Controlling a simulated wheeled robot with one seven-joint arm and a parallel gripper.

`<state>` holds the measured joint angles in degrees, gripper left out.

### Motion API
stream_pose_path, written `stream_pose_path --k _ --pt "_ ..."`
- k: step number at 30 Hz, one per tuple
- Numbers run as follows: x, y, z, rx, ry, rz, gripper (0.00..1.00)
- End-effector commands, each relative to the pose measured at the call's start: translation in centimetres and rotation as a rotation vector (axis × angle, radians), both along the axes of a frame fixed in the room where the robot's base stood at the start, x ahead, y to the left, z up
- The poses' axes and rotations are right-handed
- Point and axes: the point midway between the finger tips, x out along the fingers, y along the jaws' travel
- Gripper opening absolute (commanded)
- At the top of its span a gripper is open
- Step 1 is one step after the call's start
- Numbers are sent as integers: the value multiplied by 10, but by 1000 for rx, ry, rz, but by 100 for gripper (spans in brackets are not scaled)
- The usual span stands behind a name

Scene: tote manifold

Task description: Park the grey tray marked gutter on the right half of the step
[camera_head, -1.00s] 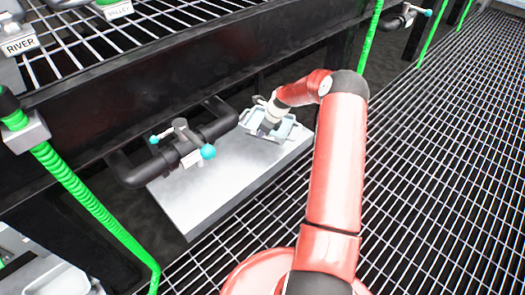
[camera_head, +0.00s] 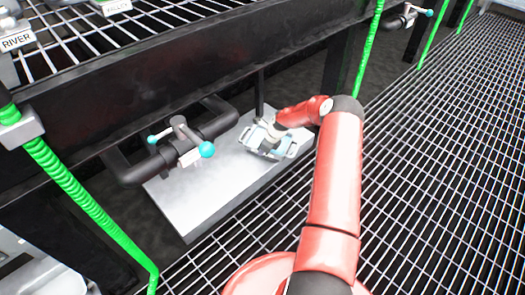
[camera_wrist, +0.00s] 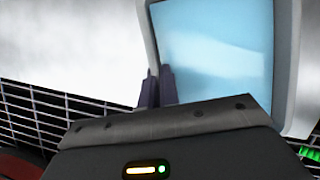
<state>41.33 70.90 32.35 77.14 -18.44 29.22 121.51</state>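A small grey tray (camera_head: 291,151) with a pale blue inside is over the right half of the pale step (camera_head: 205,195). I cannot tell whether its base touches the step, and no marking on it is readable. My gripper (camera_head: 270,131) is at the tray's left, far side. In the wrist view the tray (camera_wrist: 287,50) fills the upper right, and the two dark fingers of my gripper (camera_wrist: 158,88) stand close together with the tray's side wall between them. The fingertips are small and partly hidden in the head view.
Black pipework with a valve and teal knobs (camera_head: 207,150) overhangs the step's left half. A black frame beam (camera_head: 150,85) runs above and behind. A green hose (camera_head: 85,200) stands at left. Open grating floor (camera_head: 440,170) lies to the right.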

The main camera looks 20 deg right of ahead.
Motion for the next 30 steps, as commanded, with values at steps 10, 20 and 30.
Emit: stream_pose_path --k 10,20,30 --pt "0 0 -2 1 1 0 25" --pt "-1 -1 4 -1 1 0 25" --pt "-19 -18 66 -3 -1 -1 25"
